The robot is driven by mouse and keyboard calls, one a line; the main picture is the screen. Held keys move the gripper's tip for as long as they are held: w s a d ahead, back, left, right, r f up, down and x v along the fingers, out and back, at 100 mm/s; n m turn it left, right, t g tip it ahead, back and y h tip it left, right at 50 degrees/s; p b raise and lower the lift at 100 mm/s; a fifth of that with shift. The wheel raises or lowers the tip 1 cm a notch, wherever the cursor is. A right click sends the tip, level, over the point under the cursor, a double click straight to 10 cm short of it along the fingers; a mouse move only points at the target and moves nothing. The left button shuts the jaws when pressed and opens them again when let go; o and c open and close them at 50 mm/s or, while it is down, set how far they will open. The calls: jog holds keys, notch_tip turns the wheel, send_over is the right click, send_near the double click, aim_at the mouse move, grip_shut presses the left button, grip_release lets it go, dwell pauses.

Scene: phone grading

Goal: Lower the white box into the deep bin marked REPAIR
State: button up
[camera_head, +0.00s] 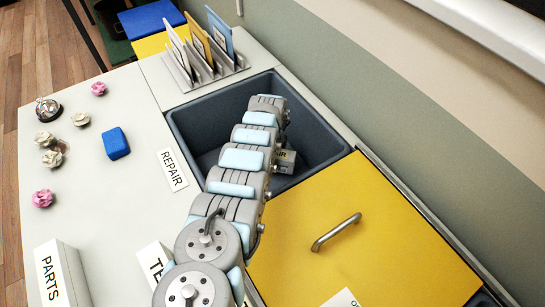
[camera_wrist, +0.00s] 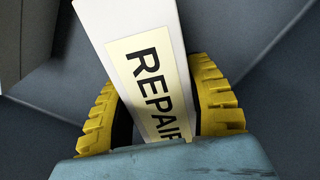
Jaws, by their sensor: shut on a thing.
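The white box (camera_wrist: 122,17) bears a cream label reading REPAIR and lies between the yellow ridged fingers of my gripper (camera_wrist: 157,75) in the wrist view. My gripper is shut on it. In the head view the end of the box (camera_head: 286,157) shows beside my arm, inside the deep dark grey bin (camera_head: 318,124). The REPAIR plate (camera_head: 172,170) lies at the bin's left edge. My arm hides the gripper and part of the bin in the head view. Dark grey surfaces surround the box in the wrist view; I cannot tell whether it touches the floor.
A yellow lid (camera_head: 375,240) with a metal handle (camera_head: 336,232) lies beside the bin. A rack (camera_head: 205,70) with upright cards stands behind it. A blue block (camera_head: 116,143), a bell (camera_head: 47,109), several crumpled flower-like pieces and a PARTS box (camera_head: 58,276) sit on the left counter.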

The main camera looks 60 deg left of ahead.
jog(key=shift+f, duration=0.3)
jog(key=o, duration=1.3)
jog(key=shift+r, duration=0.15)
jog(key=shift+w+a+r, duration=0.1)
jog(key=shift+a+r, duration=0.05)
jog(key=shift+r, duration=5.75)
